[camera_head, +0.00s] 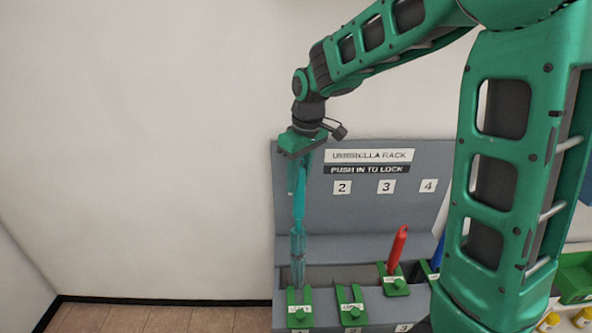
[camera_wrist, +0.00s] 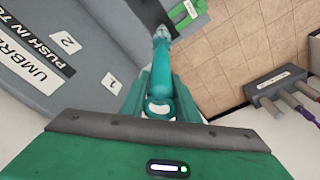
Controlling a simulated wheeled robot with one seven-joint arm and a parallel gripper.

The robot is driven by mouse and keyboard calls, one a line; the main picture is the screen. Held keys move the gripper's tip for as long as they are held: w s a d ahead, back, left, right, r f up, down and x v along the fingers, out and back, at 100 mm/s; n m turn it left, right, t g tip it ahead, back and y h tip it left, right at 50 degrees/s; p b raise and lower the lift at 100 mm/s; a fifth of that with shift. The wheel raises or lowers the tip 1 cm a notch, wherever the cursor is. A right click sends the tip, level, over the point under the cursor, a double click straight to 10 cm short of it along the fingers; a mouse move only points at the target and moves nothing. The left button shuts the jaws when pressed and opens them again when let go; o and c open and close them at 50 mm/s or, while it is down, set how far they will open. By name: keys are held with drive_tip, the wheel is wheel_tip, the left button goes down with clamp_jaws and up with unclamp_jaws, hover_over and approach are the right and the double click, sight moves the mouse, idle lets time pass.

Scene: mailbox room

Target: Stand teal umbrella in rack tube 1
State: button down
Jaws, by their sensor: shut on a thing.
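The teal umbrella (camera_head: 298,243) hangs nearly upright below my gripper (camera_head: 299,160), which is shut on its upper end. In the wrist view the umbrella (camera_wrist: 162,62) runs away from between the fingers (camera_wrist: 160,108). The grey umbrella rack (camera_head: 350,215) stands against the wall. Tube 1 has a green clip (camera_head: 299,308) at the rack's front left. The umbrella's lower end is just above or behind this clip; I cannot tell whether it is inside the tube. The number 1 sign is hidden in the head view but shows in the wrist view (camera_wrist: 111,83).
Tube 2's green clip (camera_head: 351,304) has no umbrella showing. A red umbrella (camera_head: 397,248) stands in tube 3 and a blue one (camera_head: 438,252) in tube 4. A green bin (camera_head: 575,275) is at the right. The floor (camera_head: 150,318) left of the rack is clear.

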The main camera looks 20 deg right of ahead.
sight(302, 211)
drive_tip(key=shift+f, duration=10.45)
drive_tip(key=c, duration=1.3)
unclamp_jaws()
drive_tip(key=r, duration=0.3)
drive_tip(key=s+r, duration=0.1)
drive_tip(key=r, duration=0.6)
drive_tip(key=shift+s+d+r, duration=0.2)
drive_tip(key=shift+d+r, duration=0.15)
drive_tip(key=shift+d, duration=0.05)
